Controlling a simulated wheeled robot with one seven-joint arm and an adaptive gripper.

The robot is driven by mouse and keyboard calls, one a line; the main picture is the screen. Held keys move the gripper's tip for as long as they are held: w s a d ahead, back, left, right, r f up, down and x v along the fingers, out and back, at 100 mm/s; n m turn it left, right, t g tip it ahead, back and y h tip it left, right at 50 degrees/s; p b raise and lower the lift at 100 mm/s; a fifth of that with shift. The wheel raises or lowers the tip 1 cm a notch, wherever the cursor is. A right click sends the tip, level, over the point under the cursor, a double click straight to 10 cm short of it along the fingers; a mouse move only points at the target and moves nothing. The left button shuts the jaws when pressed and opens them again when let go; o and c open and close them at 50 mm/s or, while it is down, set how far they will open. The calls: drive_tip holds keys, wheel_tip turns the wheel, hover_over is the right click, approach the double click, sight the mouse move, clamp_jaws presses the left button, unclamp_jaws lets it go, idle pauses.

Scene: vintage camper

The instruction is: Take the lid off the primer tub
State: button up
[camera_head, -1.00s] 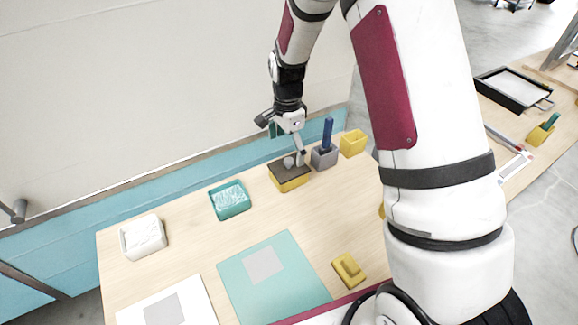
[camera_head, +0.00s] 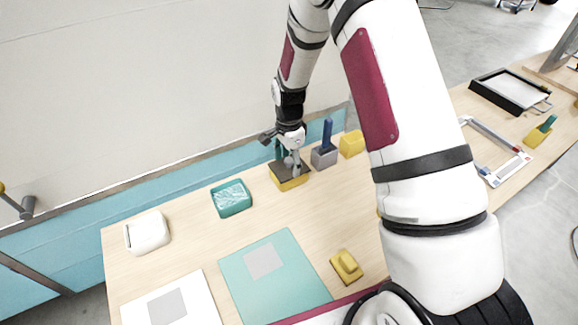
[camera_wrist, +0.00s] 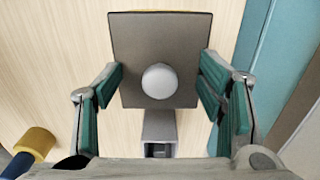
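A yellow tub (camera_head: 291,184) stands near the back edge of the bench, under a flat grey-brown lid (camera_head: 279,172). In the wrist view the lid (camera_wrist: 135,45) is a square plate with a round pale knob (camera_wrist: 160,81) near its middle. My gripper (camera_head: 290,162) is directly over this tub, pointing down. In the wrist view its teal-padded fingers (camera_wrist: 162,72) stand wide apart on either side of the knob, with a clear gap on both sides. The lid sits on the tub. No label is readable, so I cannot confirm that this tub holds primer.
A grey holder (camera_head: 324,158) with a blue handle (camera_head: 327,132) and a yellow container (camera_head: 352,144) stand close on the right. A teal tub (camera_head: 231,199) and a white tub (camera_head: 147,232) stand left. A teal sheet (camera_head: 290,285) and a yellow block (camera_head: 346,266) lie in front.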

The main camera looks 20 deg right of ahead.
clamp_jaws()
drive_tip(key=shift+s, duration=0.1)
